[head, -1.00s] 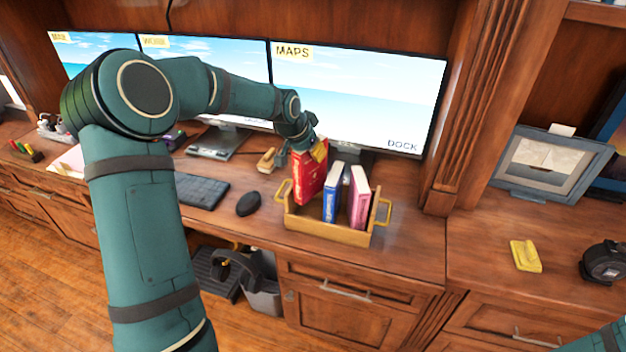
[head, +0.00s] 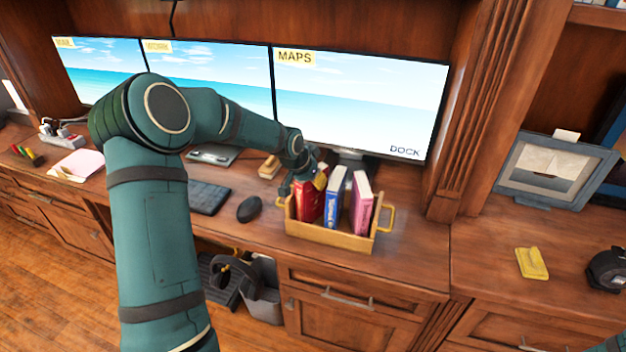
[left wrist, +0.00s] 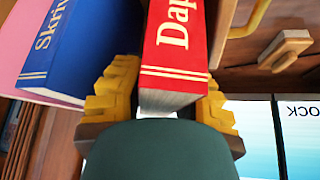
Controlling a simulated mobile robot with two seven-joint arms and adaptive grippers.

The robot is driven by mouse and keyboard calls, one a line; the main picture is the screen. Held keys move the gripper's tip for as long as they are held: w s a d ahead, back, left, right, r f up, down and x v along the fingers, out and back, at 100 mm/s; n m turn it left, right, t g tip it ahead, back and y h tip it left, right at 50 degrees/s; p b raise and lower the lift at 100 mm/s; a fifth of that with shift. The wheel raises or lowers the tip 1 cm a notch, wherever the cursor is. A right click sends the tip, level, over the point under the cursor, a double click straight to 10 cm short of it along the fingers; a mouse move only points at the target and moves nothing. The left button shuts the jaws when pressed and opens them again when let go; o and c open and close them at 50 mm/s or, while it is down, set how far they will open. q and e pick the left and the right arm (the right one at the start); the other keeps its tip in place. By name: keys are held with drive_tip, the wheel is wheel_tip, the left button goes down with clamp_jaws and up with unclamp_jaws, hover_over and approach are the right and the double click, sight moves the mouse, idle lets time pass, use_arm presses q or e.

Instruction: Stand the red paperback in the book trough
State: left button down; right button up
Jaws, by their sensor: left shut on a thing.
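The red paperback (head: 307,203) stands roughly upright inside the left end of the wooden book trough (head: 336,235), beside a blue book (head: 333,197). My left gripper (head: 312,177) is shut on the top part of the red paperback. In the left wrist view the red book (left wrist: 178,50) sits between the yellow finger pads of the left gripper (left wrist: 160,100), with the blue book (left wrist: 80,45) close to one pad. Whether the red book's bottom touches the trough floor is hidden. My right gripper is not in view.
A pink book (head: 361,205) stands at the trough's right side. A black mouse (head: 249,208) and a keyboard (head: 208,197) lie left of the trough. Monitors (head: 360,105) stand behind.

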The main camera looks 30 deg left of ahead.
use_arm(q)
drive_tip(key=c, duration=0.9)
unclamp_jaws()
drive_tip(key=shift+o, duration=0.2)
drive_tip(key=d+p+v, duration=0.1)
drive_tip(key=p+v, duration=0.1)
drive_tip(key=v, duration=1)
drive_tip(key=shift+a+p, duration=0.35)
drive_tip(key=shift+a, duration=0.1)
